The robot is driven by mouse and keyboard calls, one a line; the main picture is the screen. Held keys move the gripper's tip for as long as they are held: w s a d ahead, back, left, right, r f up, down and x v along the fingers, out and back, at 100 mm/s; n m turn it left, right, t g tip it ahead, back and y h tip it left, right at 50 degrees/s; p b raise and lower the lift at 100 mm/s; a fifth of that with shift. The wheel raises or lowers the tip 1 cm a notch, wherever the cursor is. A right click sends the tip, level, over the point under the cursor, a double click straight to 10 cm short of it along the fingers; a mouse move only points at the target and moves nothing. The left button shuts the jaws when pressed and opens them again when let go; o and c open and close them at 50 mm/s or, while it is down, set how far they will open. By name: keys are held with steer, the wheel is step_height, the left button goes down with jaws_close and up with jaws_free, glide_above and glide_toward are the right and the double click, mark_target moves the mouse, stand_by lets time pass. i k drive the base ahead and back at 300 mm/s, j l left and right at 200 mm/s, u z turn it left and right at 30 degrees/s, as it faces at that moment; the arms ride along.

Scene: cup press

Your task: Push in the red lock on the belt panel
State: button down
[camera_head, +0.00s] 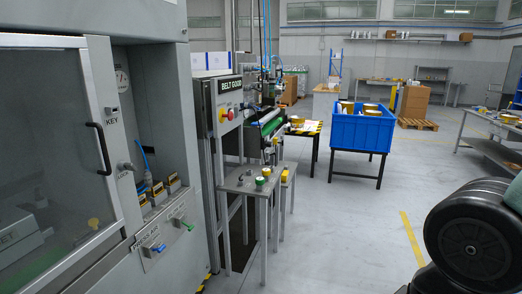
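The belt panel (228,100) is a grey box left of centre with a dark sign that seems to begin "BELT". A small red lock or knob (223,116) with some yellow around it sits low on its face, beside another small light knob. It is too small to tell whether the red part is in or out. A black rounded part of my arm fills the lower right, far from the panel. My gripper is not in view.
A grey cabinet with a glass door (60,150) and black handle (99,148) stands at the near left. A small grey table (243,186) with colored buttons stands below the panel. A blue bin (361,127) stands behind right. The middle floor (340,235) is clear.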

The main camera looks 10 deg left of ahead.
mark_target(230, 116)
steer(key=i+u, duration=0.2)
steer(key=i, duration=0.45)
steer(key=i+u, duration=0.2)
steer(key=i, duration=0.5)
steer(key=i+l+u, duration=0.2)
steer(key=i, duration=0.45)
steer(key=i+u, duration=0.2)
steer(key=i, duration=0.15)
